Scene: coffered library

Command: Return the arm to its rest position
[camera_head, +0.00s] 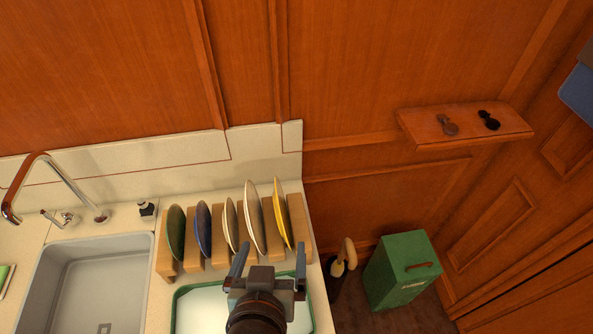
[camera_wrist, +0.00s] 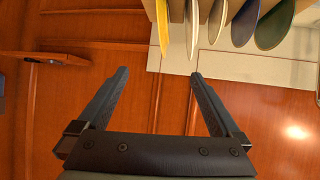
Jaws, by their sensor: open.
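My gripper (camera_head: 270,262) is at the bottom middle of the head view, over the counter and in front of a wooden plate rack. Its two fingers are spread apart with nothing between them. It also shows in the wrist view (camera_wrist: 158,75), with both fingers open against the wood panelling. My wrist and gripper hide part of a green-rimmed tray (camera_head: 187,308) below.
The wooden rack (camera_head: 165,258) holds several upright plates, including a yellow plate (camera_head: 282,212). A sink (camera_head: 90,290) with a chrome faucet (camera_head: 48,165) lies left. A green bin (camera_head: 400,268) stands on the floor right. A small wall shelf (camera_head: 415,128) holds two dark objects.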

